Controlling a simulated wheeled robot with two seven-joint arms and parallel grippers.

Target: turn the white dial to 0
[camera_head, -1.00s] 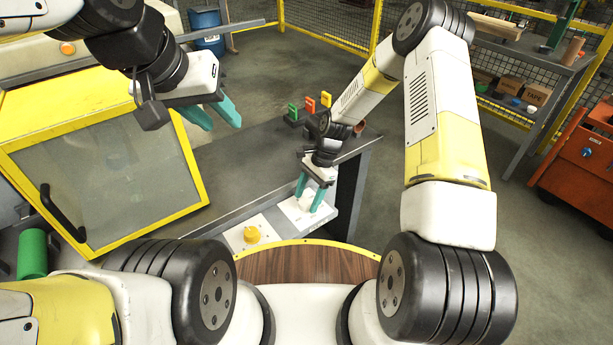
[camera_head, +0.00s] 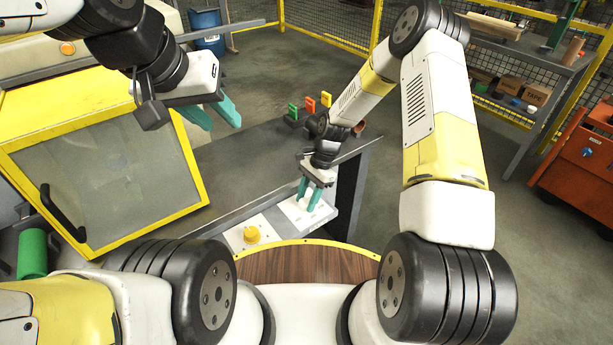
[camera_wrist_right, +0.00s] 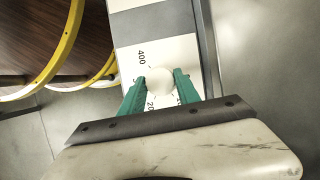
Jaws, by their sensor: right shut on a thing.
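The white dial (camera_wrist_right: 159,81) shows in the right wrist view as a round knob on a white plate with black numbers, among them 400 and a partly covered 20. Its pointer mark and set value cannot be made out. My right gripper (camera_wrist_right: 162,86) has its teal fingers on both sides of the dial, closed on it. In the head view my right gripper (camera_head: 309,199) reaches down onto the white panel at the bench front, and its fingers mostly hide the dial. My left gripper (camera_head: 224,115) is open and empty, high above the bench.
A yellow dial (camera_head: 252,235) sits on its own white plate left of my right gripper. A yellow-framed guard door (camera_head: 110,165) stands at the left. Green, orange and yellow tags (camera_head: 310,105) stand at the bench's back.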

